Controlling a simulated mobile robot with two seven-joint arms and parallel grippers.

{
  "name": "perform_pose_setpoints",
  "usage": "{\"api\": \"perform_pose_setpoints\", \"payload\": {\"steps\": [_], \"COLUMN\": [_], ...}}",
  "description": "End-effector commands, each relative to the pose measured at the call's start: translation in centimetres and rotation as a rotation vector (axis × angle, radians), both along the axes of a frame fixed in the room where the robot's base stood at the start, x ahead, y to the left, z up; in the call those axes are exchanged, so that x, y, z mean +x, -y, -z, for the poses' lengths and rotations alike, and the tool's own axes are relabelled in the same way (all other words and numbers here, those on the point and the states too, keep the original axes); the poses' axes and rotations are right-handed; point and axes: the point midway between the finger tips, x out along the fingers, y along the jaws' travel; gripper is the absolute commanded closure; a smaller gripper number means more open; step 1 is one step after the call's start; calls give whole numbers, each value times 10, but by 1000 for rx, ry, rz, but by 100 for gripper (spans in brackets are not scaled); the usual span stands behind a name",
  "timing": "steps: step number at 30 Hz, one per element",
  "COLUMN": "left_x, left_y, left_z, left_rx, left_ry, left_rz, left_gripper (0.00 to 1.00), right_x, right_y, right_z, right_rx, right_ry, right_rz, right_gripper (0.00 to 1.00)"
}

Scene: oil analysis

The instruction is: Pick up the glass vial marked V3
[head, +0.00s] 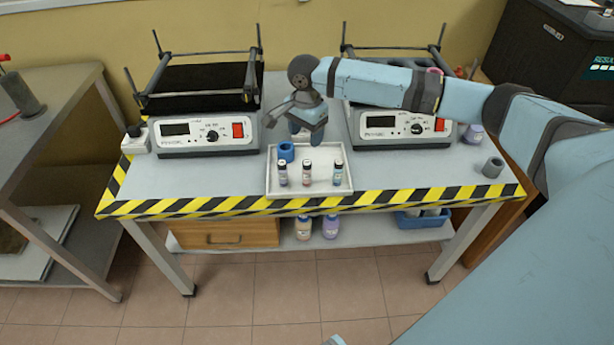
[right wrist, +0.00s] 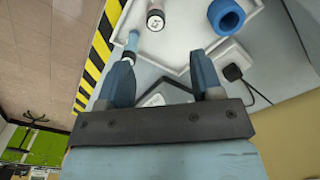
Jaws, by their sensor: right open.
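Three small glass vials stand in a white tray (head: 272,188) on the table: a left vial (head: 282,174), a middle vial (head: 307,173) and a right vial (head: 338,173). Their labels are too small to read, so I cannot tell which is V3. My right gripper (head: 307,130) points down behind the tray's back edge. In the right wrist view my right gripper (right wrist: 163,68) is open, with nothing between its fingers. One blue-ended vial (right wrist: 133,41) shows just beyond the left finger. A pinkish-ended vial (right wrist: 155,18) is farther off. My left gripper is not in view.
A blue ring-shaped holder (head: 286,152) stands in the tray's back left corner. Two instruments with displays, a left one (head: 205,135) and a right one (head: 400,127), stand behind. A grey cylinder (head: 493,168) is at right. Clear tabletop lies left of the tray.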

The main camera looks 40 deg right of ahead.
Motion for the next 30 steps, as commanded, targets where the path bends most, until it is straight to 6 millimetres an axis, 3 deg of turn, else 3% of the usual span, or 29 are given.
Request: {"api": "perform_pose_setpoints", "payload": {"steps": [3,9,17,24,30], "left_x": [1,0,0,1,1], "left_y": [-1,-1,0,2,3], "left_z": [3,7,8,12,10], "left_rx": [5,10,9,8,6], "left_ry": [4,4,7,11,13], "left_rz": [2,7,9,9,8], "left_gripper": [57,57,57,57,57], "right_x": [-1,-1,-3,-7,-7], "right_y": [0,-1,-1,-1,-1], "right_z": [27,62,82,117,125], "right_rx": [0,1,0,1,1], "right_ry": [-2,0,0,2,3], "right_rz": [-2,-5,-5,-4,-5], "right_gripper": [40,40,40,40,40]}}
